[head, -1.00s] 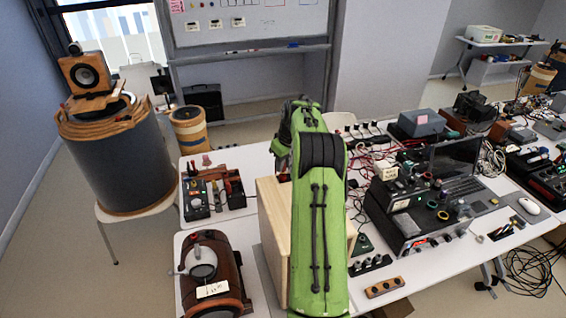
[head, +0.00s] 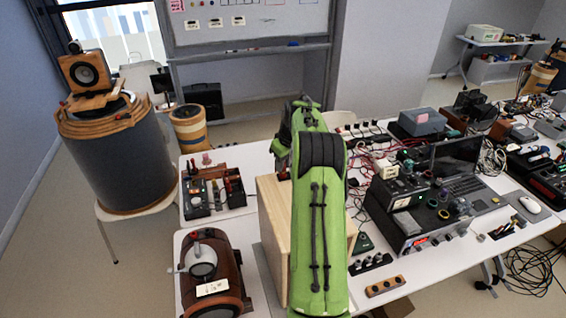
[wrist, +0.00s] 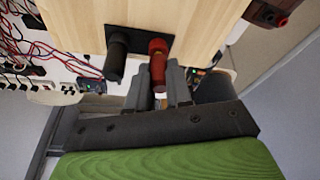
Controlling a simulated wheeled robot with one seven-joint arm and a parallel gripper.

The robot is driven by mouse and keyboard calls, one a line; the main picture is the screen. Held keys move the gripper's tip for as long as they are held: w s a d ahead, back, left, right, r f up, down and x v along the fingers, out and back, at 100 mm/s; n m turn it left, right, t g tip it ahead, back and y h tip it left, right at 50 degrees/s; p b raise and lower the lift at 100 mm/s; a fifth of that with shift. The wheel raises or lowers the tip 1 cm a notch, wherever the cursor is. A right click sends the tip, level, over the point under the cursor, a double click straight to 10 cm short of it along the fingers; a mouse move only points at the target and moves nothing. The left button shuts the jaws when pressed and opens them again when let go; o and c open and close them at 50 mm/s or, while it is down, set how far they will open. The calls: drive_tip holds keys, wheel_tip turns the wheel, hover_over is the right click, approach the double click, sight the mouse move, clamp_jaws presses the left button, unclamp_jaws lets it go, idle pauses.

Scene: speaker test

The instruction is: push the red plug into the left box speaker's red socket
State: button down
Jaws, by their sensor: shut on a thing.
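The light wooden box speaker (head: 272,232) stands on the white table, partly hidden behind my green arm in the head view. In the wrist view its wooden back (wrist: 195,22) fills the top, with a dark terminal plate. The red socket (wrist: 157,46) is on the right of that plate. A black connector (wrist: 117,55) stands at its left. My gripper (wrist: 157,78) is shut on the red plug (wrist: 159,72), one finger on each side. The plug lines up with the red socket and appears to meet it; how deep it sits I cannot tell.
A brown rounded device (head: 212,275) stands left of the box. A tool tray (head: 214,193) lies behind it. Stacked instruments (head: 415,215) and a laptop (head: 455,165) crowd the right. In the wrist view, red cables (wrist: 35,45) and a power strip (wrist: 55,97) lie left.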

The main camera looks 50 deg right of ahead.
drive_tip(key=shift+f+b, duration=0.3)
drive_tip(key=shift+f, duration=0.2)
drive_tip(key=c, duration=1)
unclamp_jaws()
drive_tip(key=shift+o, duration=0.2)
drive_tip(key=shift+r, duration=0.2)
drive_tip(key=shift+r+p, duration=0.8)
drive_tip(key=shift+r, duration=2.85)
